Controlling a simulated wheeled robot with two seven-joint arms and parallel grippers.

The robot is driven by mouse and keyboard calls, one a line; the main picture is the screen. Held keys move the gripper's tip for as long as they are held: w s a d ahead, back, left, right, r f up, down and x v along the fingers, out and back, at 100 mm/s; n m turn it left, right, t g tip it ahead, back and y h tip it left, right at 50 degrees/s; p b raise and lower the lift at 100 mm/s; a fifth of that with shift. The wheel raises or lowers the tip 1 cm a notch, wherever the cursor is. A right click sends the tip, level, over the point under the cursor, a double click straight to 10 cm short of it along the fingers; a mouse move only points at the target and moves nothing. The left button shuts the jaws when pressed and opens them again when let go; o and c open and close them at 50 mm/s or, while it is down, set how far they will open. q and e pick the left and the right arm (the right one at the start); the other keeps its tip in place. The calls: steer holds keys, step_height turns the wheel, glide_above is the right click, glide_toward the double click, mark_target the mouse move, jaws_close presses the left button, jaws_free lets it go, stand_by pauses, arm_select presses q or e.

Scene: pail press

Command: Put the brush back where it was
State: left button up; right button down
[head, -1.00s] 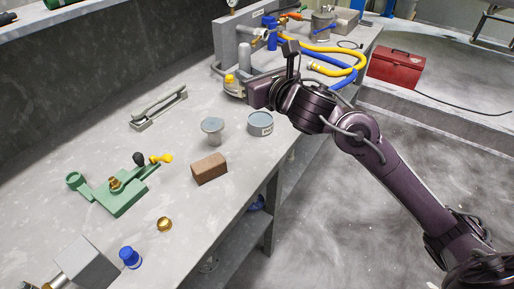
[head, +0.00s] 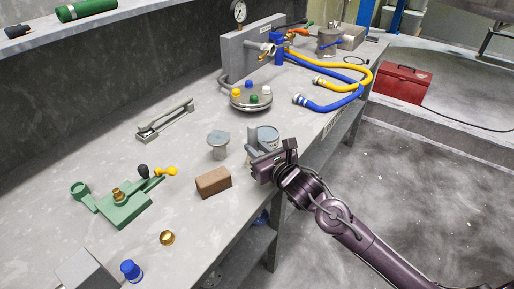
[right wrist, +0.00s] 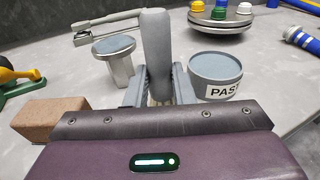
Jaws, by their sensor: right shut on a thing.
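My right gripper (head: 258,158) is shut on the brush (right wrist: 156,45) over the bench's front edge. The brush's thick grey handle points up in the right wrist view, and its lower end is mostly hidden between the fingers. In the head view the handle (head: 252,139) shows just in front of the grey tin. A grey flat-topped post (head: 218,142) stands to the left of the brush. My left gripper is not in view.
A brown block (head: 213,182) lies left of my gripper. A round stand with coloured caps (head: 250,106) is behind the tin. A green fixture (head: 122,208), a brass ring (head: 167,237) and a grey rack (head: 165,121) are further left. Hoses (head: 335,98) lie at the back right.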

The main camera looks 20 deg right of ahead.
steer(key=shift+f, duration=0.2)
steer(key=c, duration=1.2)
jaws_free()
steer(key=shift+c, duration=0.2)
steer(key=shift+r, duration=0.15)
steer(key=shift+r, duration=0.1)
steer(key=b+v, duration=0.2)
steer(key=v, duration=1)
